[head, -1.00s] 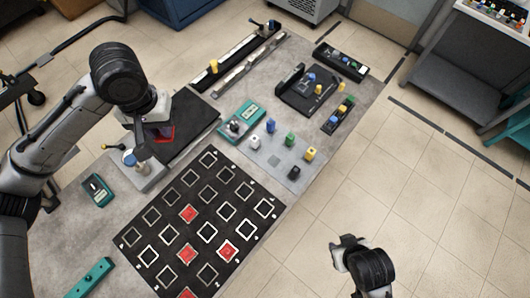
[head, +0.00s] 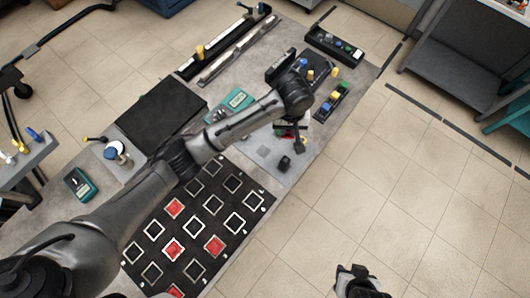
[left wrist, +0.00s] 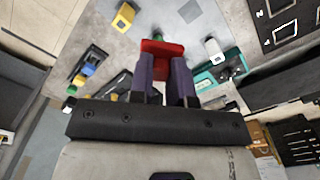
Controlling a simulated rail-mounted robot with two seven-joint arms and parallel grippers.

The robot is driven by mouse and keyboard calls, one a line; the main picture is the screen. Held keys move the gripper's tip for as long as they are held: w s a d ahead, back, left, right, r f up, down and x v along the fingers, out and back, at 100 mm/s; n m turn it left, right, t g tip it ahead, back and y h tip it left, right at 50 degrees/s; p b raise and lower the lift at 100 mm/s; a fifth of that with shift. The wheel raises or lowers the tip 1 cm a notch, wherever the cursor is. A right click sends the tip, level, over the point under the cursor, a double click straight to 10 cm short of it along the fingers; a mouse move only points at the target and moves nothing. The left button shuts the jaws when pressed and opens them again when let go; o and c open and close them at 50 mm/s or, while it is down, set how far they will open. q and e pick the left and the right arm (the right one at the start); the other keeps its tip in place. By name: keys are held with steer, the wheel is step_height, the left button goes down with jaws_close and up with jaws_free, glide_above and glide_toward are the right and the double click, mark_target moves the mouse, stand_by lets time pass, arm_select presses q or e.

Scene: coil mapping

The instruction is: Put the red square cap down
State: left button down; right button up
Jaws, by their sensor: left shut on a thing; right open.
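The red square cap (left wrist: 162,48) is held between the two purple fingers of my left gripper (left wrist: 163,72) in the left wrist view. In the head view my left gripper (head: 290,132) is over the light grey pad (head: 264,151), and the arm hides much of what lies below. A green block shows partly behind the cap in the wrist view. Whether the cap touches anything cannot be told. The black grid mat (head: 192,229) lies at the lower left of the head view, with several red squares on it. My right gripper (head: 352,280) is open and empty over the floor.
A black block (head: 284,163) sits on the pad's near side. A yellow block (left wrist: 124,17) and a white block (left wrist: 212,49) flank the cap in the wrist view. A teal meter (head: 237,99) lies behind the arm. A black mat (head: 162,112) lies bare at left.

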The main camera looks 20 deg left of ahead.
arm_select(q)
steer(key=shift+n, duration=0.8)
steer(key=d+f, duration=0.1)
steer(key=f, duration=0.2)
steer(key=s+d+f, duration=0.1)
steer(key=f, duration=0.2)
steer(key=s+d+f+b, duration=0.1)
steer(key=f, duration=0.2)
steer(key=shift+s+f, duration=0.15)
steer(key=shift+s, duration=0.05)
glide_above(263, 152)
step_height(263, 152, down, 6)
steer(key=shift+w+f+b, duration=0.1)
steer(key=shift+f+b, duration=0.15)
steer(key=shift+b, duration=0.05)
steer(key=shift+f+b, duration=0.3)
steer(key=shift+f, duration=1.7)
steer(key=shift+f, duration=0.15)
steer(key=c, duration=1.1)
jaws_free()
step_height(263, 152, up, 12)
steer(key=shift+r+p, duration=0.15)
steer(key=shift+p, duration=0.75)
